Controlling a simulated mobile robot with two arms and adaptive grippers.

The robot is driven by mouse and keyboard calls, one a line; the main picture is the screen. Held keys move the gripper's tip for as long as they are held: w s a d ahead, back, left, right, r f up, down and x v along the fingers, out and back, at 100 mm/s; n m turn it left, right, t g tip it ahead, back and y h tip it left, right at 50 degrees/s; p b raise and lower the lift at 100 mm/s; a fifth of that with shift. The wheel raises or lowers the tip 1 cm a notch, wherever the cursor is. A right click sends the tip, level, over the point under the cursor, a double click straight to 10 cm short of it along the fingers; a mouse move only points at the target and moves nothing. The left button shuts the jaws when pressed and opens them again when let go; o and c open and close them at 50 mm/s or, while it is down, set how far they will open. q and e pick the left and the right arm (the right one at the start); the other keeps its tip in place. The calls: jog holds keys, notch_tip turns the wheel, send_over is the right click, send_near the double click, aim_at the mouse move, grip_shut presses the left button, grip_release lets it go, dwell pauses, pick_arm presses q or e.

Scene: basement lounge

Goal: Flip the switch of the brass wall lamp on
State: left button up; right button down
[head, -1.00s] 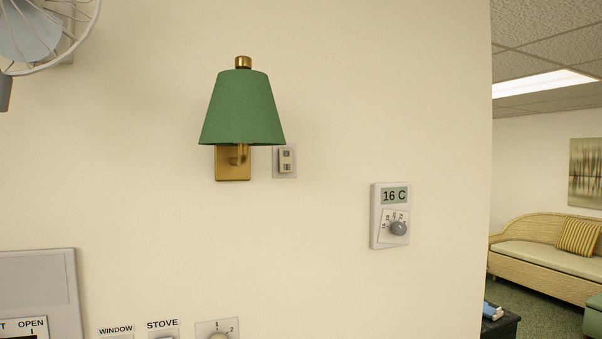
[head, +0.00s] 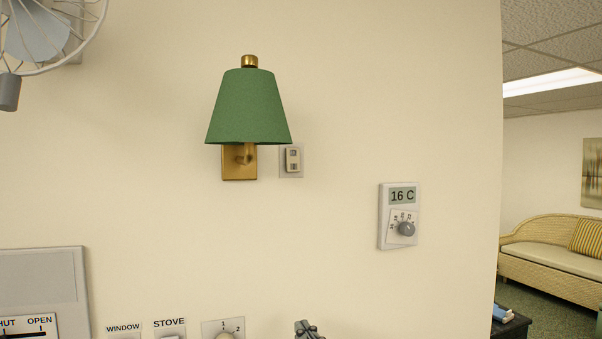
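The brass wall lamp (head: 239,165) has a green cone shade (head: 248,108) and is fixed to the cream wall, left of the middle. I see no glow from it. A small pale switch (head: 293,160) on a grey plate sits on the wall just right of the lamp's brass backplate. It is too small to tell its position surely. The dark grey tip of a gripper, which looks like my right one (head: 308,330), shows at the bottom edge, well below the switch and apart from it. Most of it is cut off. My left gripper is out of view.
A thermostat (head: 399,216) reading 16 C is right of the switch. A caged fan (head: 45,35) is at the upper left. The wall around the switch is clear.

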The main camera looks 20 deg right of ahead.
jog(key=s+d+r+t, duration=0.1)
jog(key=s+r+t, duration=0.1)
jog(key=r, duration=1)
jog(key=s+r+m+t, duration=0.1)
jog(key=s+r+t, duration=0.2)
jog(key=r, duration=0.9)
jog(key=shift+d+r+t+h, duration=0.35)
jog(key=shift+d+t+h, duration=0.05)
jog(key=shift+t, duration=0.5)
jog(key=p, duration=0.5)
send_near(294, 153)
notch_tip(294, 153, up, 4)
jog(key=w+p, duration=0.1)
jog(key=w+f, duration=0.1)
jog(key=w, duration=0.1)
jog(key=shift+f+p, duration=0.1)
jog(key=shift+p, duration=0.3)
jog(key=shift+w+f, duration=0.1)
jog(key=shift+w, duration=0.15)
